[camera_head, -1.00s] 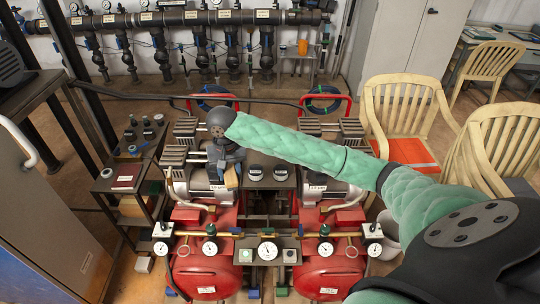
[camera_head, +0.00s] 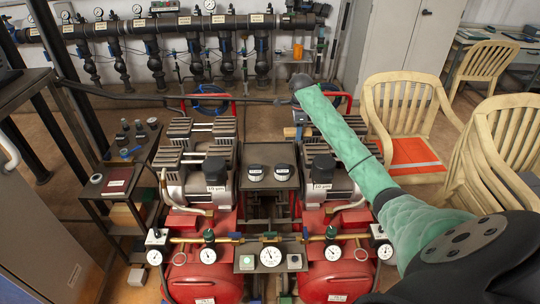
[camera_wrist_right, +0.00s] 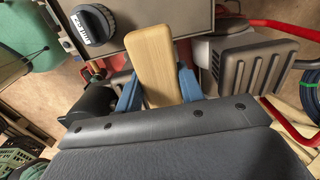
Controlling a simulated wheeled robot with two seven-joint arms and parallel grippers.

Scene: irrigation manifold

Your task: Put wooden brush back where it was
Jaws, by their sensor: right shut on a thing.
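The wooden brush shows as a pale wooden block (camera_wrist_right: 155,62) in the right wrist view. My right gripper (camera_wrist_right: 158,88) is shut on it, with a blue finger on each side. In the head view, a small part of the brush (camera_head: 290,132) shows left of my green right forearm, above the back of the right compressor. The arm hides most of the right gripper there. Any bristles are hidden. My left gripper is not in view.
Two red compressors (camera_head: 335,283) stand in front, with a grey panel (camera_head: 270,190) between them. A shelf cart (camera_head: 117,182) holding small items stands at the left. Dark pipes (camera_head: 170,24) run along the back wall. Cream chairs (camera_head: 405,105) stand at the right.

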